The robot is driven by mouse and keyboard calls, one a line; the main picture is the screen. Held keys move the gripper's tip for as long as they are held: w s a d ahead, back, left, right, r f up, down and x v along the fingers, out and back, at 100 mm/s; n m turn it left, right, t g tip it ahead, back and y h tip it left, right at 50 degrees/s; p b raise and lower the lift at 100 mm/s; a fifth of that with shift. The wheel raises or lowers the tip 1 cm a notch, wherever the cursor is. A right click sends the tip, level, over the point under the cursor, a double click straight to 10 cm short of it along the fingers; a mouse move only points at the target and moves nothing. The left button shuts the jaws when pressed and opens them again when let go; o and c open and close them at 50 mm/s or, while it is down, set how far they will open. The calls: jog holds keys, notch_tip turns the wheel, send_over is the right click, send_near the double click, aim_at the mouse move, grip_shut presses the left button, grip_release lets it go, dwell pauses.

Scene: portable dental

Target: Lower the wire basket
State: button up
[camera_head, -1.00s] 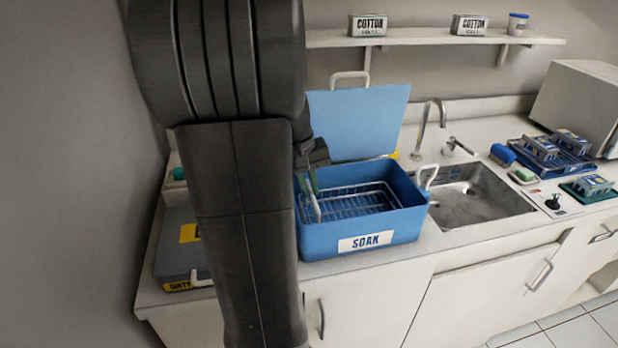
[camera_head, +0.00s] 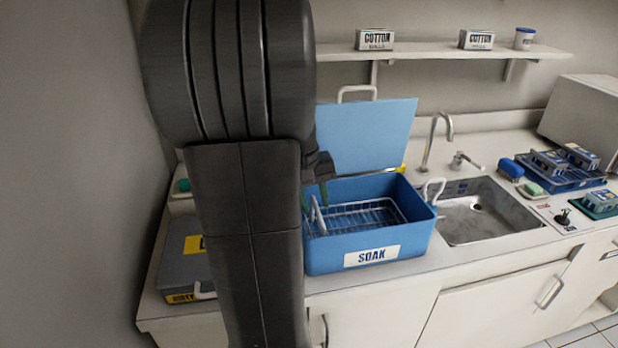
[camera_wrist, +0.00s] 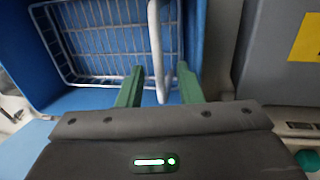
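The wire basket (camera_head: 365,214) sits inside the blue soak box (camera_head: 415,224), below its rim. Its wire mesh also shows in the wrist view (camera_wrist: 105,42). The basket's pale handle (camera_wrist: 155,45) stands up at the left end of the basket in the head view. My gripper (camera_wrist: 160,78) is at this handle, with its two green fingers on either side of it. There are visible gaps between the fingers and the handle, so the gripper is open. In the head view my arm hides part of the gripper and the box's left side.
The box's blue lid (camera_head: 365,135) stands open behind it. A grey box with a yellow "dirty" label (camera_head: 180,262) is on the left. The sink (camera_head: 490,212) and tap (camera_head: 436,140) are on the right. A shelf (camera_head: 440,52) runs above.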

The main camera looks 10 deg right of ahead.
notch_tip(320, 180, up, 12)
jog(key=a, duration=0.2)
jog(key=shift+a+r+p, duration=0.2)
jog(key=shift+a+p, duration=0.05)
jog(key=shift+p, duration=0.1)
jog(key=shift+s, duration=0.1)
jog(key=d+f, duration=0.1)
jog(key=f, duration=0.7)
jog(key=d+f, duration=0.1)
jog(key=f, duration=0.4)
jog(key=shift+d+f+b, duration=0.1)
jog(key=shift+d+b, duration=0.25)
jog(key=shift+b, duration=0.05)
jog(key=shift+r+p, duration=0.4)
jog(key=shift+r, duration=0.2)
